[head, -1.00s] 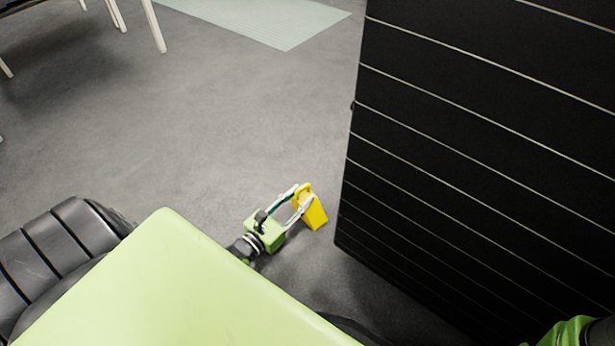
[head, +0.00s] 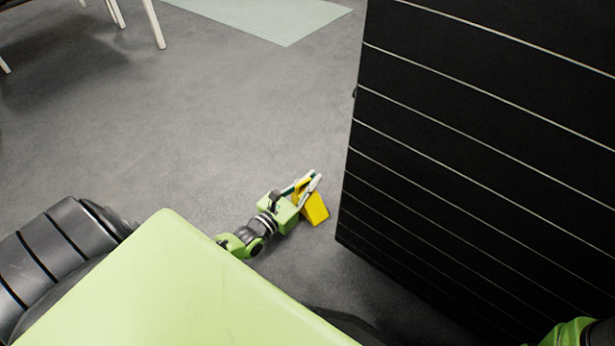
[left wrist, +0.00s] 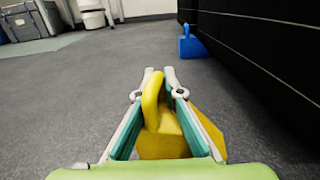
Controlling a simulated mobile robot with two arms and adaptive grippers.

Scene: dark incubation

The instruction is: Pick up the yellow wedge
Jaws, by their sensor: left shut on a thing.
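The yellow wedge (head: 314,208) is low by the floor, just left of the black panelled wall. It has a sloped block and a loop handle. My left gripper (head: 314,178) is shut on its handle. In the left wrist view the wedge (left wrist: 206,132) shows its handle standing between the two fingers of my left gripper (left wrist: 158,78), and its block lies behind and below them. I cannot tell if the wedge touches the floor. My right gripper is out of view; only a green part of my right arm shows at the lower right corner.
The black panelled wall (head: 480,150) stands close on the right. A blue wedge-like object (left wrist: 190,44) is on the floor along it, farther off. White table legs (head: 155,25) and a pale mat (head: 270,18) lie at the back. The grey floor (head: 220,120) on the left is clear.

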